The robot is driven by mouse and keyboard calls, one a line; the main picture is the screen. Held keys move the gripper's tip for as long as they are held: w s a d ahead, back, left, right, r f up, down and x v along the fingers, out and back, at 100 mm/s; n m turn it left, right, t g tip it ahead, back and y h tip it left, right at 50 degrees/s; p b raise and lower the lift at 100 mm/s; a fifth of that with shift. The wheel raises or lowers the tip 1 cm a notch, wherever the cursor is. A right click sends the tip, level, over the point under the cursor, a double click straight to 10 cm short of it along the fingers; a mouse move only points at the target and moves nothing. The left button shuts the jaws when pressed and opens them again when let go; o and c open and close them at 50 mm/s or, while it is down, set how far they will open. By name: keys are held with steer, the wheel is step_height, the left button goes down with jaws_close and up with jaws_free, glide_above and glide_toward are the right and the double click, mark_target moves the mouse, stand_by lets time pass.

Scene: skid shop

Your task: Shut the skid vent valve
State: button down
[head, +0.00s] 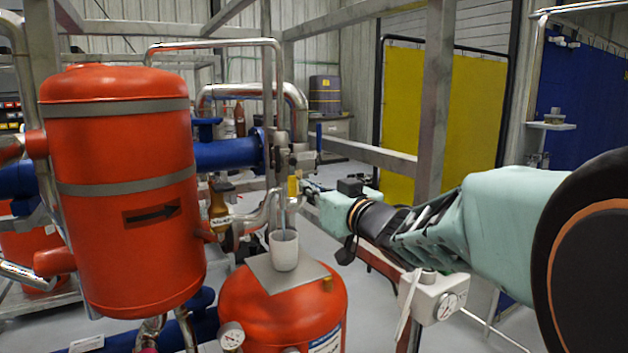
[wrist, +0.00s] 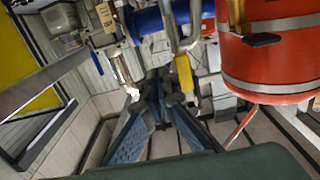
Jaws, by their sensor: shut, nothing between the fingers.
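A small upright yellow handle (head: 293,187) is on the pipework between the large red vessel and my arm; it looks like the vent valve's handle, but the valve body is too small to make out. In the wrist view, the yellow handle (wrist: 185,73) stands just right of my fingertips. My gripper (head: 309,190) reaches in from the right, close to the handle. In the wrist view, my gripper (wrist: 158,98) has its fingers converging at the tips, shut and empty. I cannot tell whether the fingers touch the handle.
A white cup (head: 284,252) stands on a plate on the lower red tank (head: 270,308), below a thin pipe. The large red vessel (head: 130,245) is at left. A grey frame post (head: 434,100) rises behind my arm. A white box with a gauge (head: 432,297) sits below my arm.

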mark_target(293, 190)
steer(key=shift+s+a, duration=0.25)
steer(key=shift+a, duration=0.15)
steer(key=shift+s+a+f+b, duration=0.25)
steer(key=shift+s+a+b, duration=0.25)
steer(key=shift+a+b, duration=0.25)
steer(key=shift+s+a, duration=0.1)
steer(key=shift+s+a+r+b, duration=0.25)
steer(key=shift+s+a+b, duration=0.25)
steer(key=shift+a, duration=0.35)
